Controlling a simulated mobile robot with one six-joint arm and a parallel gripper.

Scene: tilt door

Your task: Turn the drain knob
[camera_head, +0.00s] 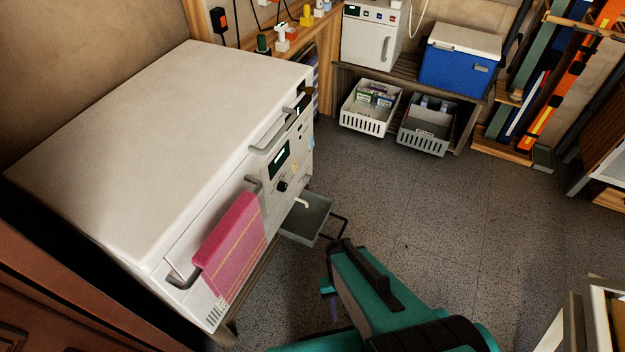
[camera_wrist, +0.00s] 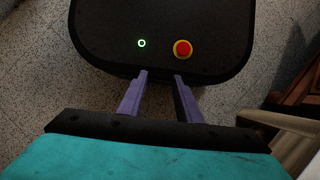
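A white machine (camera_head: 165,130) stands at the left in the head view, its front facing right. A small dark knob (camera_head: 282,187) sits on its front panel below a dark display (camera_head: 280,160). A pale spout (camera_head: 302,203) sticks out lower down, over a grey tray (camera_head: 316,214). I cannot tell for certain which part is the drain knob. My gripper (camera_wrist: 161,77) is open and empty in the wrist view, its two purple fingers apart over my own dark base. In the head view my teal arm is right of and apart from the machine; the fingers are mostly hidden.
A pink towel (camera_head: 232,243) hangs on the machine's front handle. At the back are a blue cooler (camera_head: 458,62), a white basket (camera_head: 369,108) and a grey basket (camera_head: 426,128) on a rack. The floor (camera_head: 450,220) between is clear. A pale wooden piece (camera_head: 590,320) stands at lower right.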

